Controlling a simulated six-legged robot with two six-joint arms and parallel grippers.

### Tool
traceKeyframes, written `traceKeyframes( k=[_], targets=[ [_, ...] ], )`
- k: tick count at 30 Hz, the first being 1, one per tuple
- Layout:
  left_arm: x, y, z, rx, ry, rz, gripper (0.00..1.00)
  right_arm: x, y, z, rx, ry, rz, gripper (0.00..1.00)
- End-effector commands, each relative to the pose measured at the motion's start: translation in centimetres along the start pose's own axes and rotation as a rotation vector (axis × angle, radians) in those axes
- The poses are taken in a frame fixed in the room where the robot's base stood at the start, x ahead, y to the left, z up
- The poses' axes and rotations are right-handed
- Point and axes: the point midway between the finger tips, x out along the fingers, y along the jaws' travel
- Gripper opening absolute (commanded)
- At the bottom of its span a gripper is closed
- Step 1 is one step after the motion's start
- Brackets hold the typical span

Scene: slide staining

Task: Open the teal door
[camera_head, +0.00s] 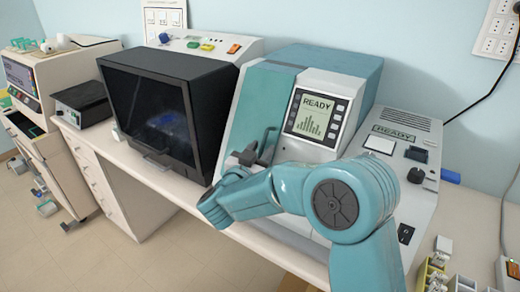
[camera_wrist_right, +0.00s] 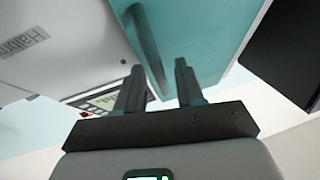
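The teal door (camera_head: 262,98) is the upright teal panel on the left front of the white and teal machine, and it looks shut. It also fills the upper middle of the wrist view (camera_wrist_right: 215,35). Its teal bar handle (camera_wrist_right: 146,42) runs down the door's left part there. My right gripper (camera_head: 257,150) is at the door's lower front in the head view. In the wrist view its two dark fingers (camera_wrist_right: 160,68) are apart, with the handle's lower end showing between them. I cannot tell whether they touch it. My left gripper is not in view.
A black-fronted cabinet (camera_head: 160,118) stands close left of the machine. The machine's display (camera_head: 312,114) reads READY. A low white device (camera_head: 405,160) stands to its right. The bench edge and open floor (camera_head: 150,265) lie in front.

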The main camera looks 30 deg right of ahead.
Motion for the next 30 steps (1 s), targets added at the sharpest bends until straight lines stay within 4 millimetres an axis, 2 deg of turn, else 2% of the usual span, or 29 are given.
traceKeyframes(
  k=[5,6,8,9,10,30],
  targets=[
    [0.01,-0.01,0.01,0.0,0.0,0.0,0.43,0.0,-0.05,0.02,0.0,0.0,-0.001,0.37],
    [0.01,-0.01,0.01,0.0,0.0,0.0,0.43,0.0,-0.05,0.01,0.0,0.0,-0.001,0.34],
    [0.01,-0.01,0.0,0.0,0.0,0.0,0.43,-0.01,-0.05,0.01,0.0,0.0,-0.001,0.14],
    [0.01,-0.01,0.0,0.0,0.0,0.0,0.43,-0.01,-0.05,0.01,0.0,0.0,-0.001,0.01],
    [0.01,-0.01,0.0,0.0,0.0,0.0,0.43,-0.01,-0.05,0.01,0.0,0.0,-0.001,0.0],
    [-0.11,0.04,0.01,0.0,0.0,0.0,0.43,0.15,-0.33,-0.3,0.002,-0.001,-0.011,0.0]
  ],
)
